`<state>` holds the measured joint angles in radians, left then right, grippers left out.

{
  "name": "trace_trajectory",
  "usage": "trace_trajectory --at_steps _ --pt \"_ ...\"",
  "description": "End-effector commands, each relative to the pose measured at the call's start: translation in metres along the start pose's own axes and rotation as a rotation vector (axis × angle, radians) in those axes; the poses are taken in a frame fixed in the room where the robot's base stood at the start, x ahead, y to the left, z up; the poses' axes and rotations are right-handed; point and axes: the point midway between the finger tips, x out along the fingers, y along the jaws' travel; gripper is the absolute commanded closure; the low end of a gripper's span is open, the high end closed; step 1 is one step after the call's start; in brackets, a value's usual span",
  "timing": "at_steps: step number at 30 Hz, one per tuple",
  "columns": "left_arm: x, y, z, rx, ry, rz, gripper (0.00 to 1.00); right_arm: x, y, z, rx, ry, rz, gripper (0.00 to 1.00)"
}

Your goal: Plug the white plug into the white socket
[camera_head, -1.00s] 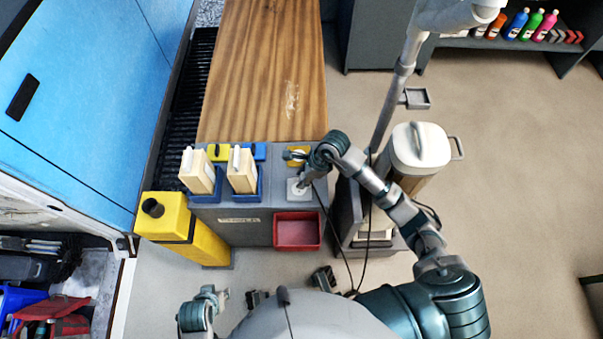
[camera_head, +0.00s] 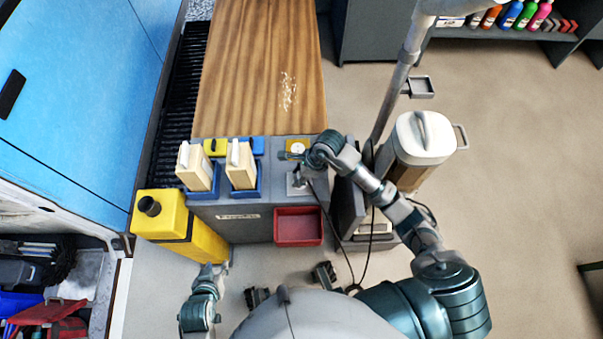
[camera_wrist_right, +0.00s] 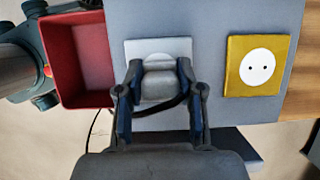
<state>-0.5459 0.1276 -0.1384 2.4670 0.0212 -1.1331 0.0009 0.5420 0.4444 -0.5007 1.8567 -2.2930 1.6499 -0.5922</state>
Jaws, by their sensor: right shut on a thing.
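My right gripper (camera_head: 299,181) reaches down to the grey console top in the head view. In the right wrist view the right gripper (camera_wrist_right: 160,78) is shut on the pale grey-white plug (camera_wrist_right: 158,84), one finger on each side. The plug is at the white socket plate (camera_wrist_right: 150,47), which shows behind it and also in the head view (camera_head: 293,190). The plug covers the plate's middle, so I cannot tell how far it is in. My left gripper (camera_head: 213,274) is low at the left, near the yellow container's base; its fingers are too small to judge.
A yellow plate with a round two-hole socket (camera_wrist_right: 255,67) sits beside the white plate. A red bin (camera_head: 298,228) is at the console front. Two cream containers (camera_head: 196,168) in blue holders stand left. A black cable hangs near my right arm. A yellow container (camera_head: 162,215) stands at left.

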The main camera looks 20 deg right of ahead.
Motion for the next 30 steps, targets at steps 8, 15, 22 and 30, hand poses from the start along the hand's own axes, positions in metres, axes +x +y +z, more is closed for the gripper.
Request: trace_trajectory --at_steps 8,15,22,30 --pt "0.000 0.004 -0.002 0.004 0.001 -0.005 0.60 -0.001 -0.001 -0.004 0.000 -0.007 0.003 0.99" --pt "-0.001 0.006 -0.003 0.004 0.001 -0.006 0.60 -0.001 -0.002 -0.006 0.001 -0.009 0.003 0.99" --pt "0.001 0.003 -0.002 0.002 -0.001 -0.005 0.60 0.000 0.000 -0.001 -0.001 -0.003 0.001 0.99" --pt "0.000 0.003 -0.003 0.002 0.000 -0.005 0.60 0.002 0.001 0.004 -0.001 -0.006 0.002 0.99"
